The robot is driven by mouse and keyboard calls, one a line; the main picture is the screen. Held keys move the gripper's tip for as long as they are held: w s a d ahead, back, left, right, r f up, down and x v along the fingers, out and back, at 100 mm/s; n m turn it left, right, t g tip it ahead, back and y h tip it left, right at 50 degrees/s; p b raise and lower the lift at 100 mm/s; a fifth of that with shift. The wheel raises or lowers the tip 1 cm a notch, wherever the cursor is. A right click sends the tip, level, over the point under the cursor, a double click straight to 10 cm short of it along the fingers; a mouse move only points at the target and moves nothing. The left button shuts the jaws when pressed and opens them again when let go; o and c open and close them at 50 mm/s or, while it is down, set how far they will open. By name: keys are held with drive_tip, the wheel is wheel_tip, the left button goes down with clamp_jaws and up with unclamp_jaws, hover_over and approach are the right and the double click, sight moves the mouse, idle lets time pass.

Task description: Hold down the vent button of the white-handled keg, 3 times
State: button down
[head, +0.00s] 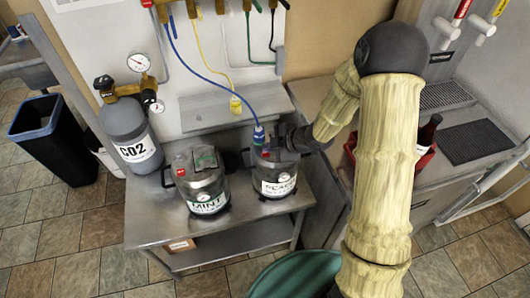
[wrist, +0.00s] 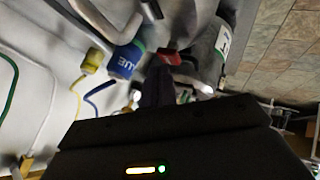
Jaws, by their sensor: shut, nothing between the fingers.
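Two steel kegs stand side by side on a steel stand. The left keg (head: 202,184) has a MINT label and a red button (head: 181,157) on its lid. The right keg (head: 272,176) has a partly readable label and a blue hose connector (head: 259,136) on top. I cannot tell from these views which keg is the white-handled one. My gripper (head: 285,145) is shut and empty over the right keg's lid. In the wrist view its dark fingers (wrist: 158,83) point at a red button (wrist: 169,57) beside the blue connector (wrist: 125,60); contact is unclear.
A grey CO2 cylinder (head: 131,134) with gauges stands left of the kegs. Blue and yellow hoses hang from the wall panel close to my gripper.

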sight(269, 154)
drive_tip(key=shift+f+b, duration=0.45)
drive_tip(key=shift+f, duration=0.1)
idle(0.4)
drive_tip(key=shift+s+f, duration=0.1)
idle(0.5)
drive_tip(key=shift+r+p, duration=0.95)
drive_tip(key=shift+r, duration=0.1)
wheel_tip(269, 154, up, 5)
drive_tip(key=p, duration=0.4)
drive_tip(key=shift+r+p, duration=0.1)
drive_tip(key=shift+p, duration=0.3)
idle(1.9)
